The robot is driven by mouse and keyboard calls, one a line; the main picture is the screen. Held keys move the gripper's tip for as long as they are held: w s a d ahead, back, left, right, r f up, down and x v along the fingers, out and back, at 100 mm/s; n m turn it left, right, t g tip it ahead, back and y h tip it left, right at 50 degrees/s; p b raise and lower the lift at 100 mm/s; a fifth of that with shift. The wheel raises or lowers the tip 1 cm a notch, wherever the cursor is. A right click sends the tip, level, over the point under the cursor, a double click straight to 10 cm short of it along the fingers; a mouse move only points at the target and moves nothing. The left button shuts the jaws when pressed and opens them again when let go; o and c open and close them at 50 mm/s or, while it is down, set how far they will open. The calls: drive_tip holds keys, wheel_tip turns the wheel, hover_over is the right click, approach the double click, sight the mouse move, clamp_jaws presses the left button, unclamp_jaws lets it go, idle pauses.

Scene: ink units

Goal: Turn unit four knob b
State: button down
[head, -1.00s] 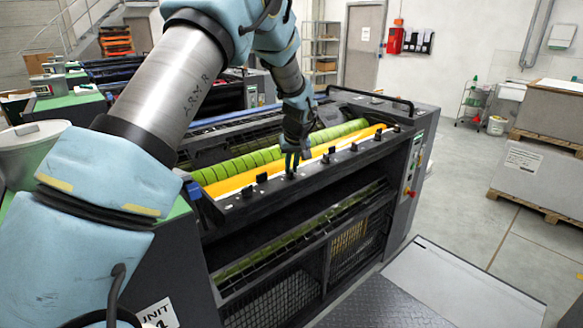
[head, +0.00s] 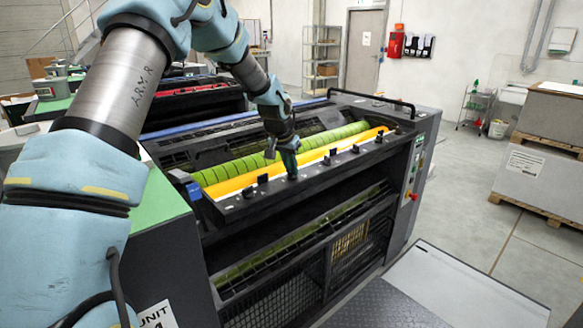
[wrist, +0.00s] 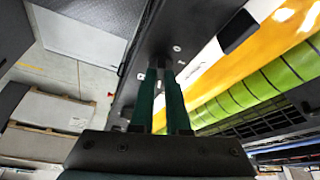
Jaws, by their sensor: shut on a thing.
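Unit four is the dark press (head: 300,235) in front of me, with a sloping black ledge (head: 235,209) that carries a row of small black knobs. My gripper (head: 291,177) points down at the middle-left of this ledge and is shut on one knob, which its fingers mostly hide. In the wrist view the two green fingers (wrist: 159,72) reach the ledge (wrist: 190,20), with a little dark of the held knob between their tips. A neighbouring black knob (wrist: 237,32) stands apart from them. No knob letter is readable.
Behind the ledge lie a yellow ink strip (head: 235,184) and a green striped roller (head: 225,171). A black rail (head: 375,97) crosses the press top. A grey platform (head: 465,285) lies at the front right. A loaded pallet (head: 540,180) stands at far right.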

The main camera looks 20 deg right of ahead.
drive_tip(key=shift+m+h, duration=0.3)
drive_tip(key=shift+m, duration=0.3)
drive_tip(key=shift+g, duration=0.3)
drive_tip(key=c, duration=0.9)
unclamp_jaws()
drive_tip(key=b+v, duration=0.3)
drive_tip(key=v, duration=0.7)
drive_tip(key=shift+r, duration=0.4)
drive_tip(key=shift+a, duration=0.1)
